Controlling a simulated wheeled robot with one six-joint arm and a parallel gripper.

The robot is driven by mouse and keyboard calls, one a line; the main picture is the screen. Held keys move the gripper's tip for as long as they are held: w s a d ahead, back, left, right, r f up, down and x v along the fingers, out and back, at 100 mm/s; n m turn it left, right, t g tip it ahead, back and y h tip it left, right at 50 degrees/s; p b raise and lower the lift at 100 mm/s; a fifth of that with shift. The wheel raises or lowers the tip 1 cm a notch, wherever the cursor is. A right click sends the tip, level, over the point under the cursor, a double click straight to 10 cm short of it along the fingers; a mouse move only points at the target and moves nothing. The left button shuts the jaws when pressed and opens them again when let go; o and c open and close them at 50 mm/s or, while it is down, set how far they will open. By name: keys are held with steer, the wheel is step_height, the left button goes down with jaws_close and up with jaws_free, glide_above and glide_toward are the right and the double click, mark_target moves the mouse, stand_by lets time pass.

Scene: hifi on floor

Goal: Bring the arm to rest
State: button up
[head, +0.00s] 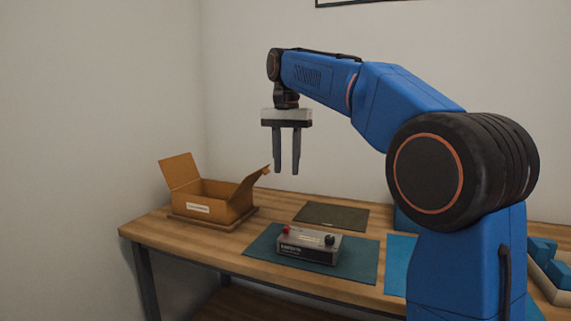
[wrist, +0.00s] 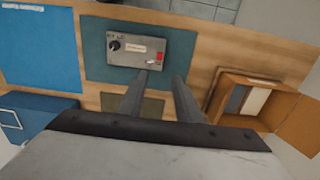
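My blue arm reaches out over the table, with my gripper (head: 287,171) pointing straight down. It hangs well above the table top. In the wrist view, the two fingers of my gripper (wrist: 162,77) stand apart with nothing between them, so it is open and empty. Below it, a grey device (head: 309,246) with a red button and a black knob lies on a dark teal mat (head: 360,263). The device (wrist: 134,49) also shows beyond the fingertips in the wrist view, apart from them.
An open cardboard box (head: 228,205) stands at the table's left end; its contents (wrist: 252,101) look pale and grey. A dark mat (head: 331,215) lies bare behind the device. A blue mat (wrist: 40,45) and a blue case (wrist: 38,116) are nearby. A tray with blue pieces (head: 543,252) is at right.

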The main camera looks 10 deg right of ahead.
steer(key=s+d+f+n+t, duration=0.2)
steer(key=s+d+f+n, duration=0.1)
steer(key=s+f, duration=1.2)
steer(key=s+d+f+n+t, duration=0.2)
steer(key=s+d+f+n, duration=0.2)
steer(key=s+f, duration=1.1)
steer(key=s+d, duration=0.2)
steer(key=s, duration=0.3)
steer(key=shift+d+f+t, duration=0.2)
steer(key=shift+f+t, duration=0.05)
steer(key=shift+t, duration=0.15)
steer(key=shift+o, duration=0.4)
stand_by(1.1)
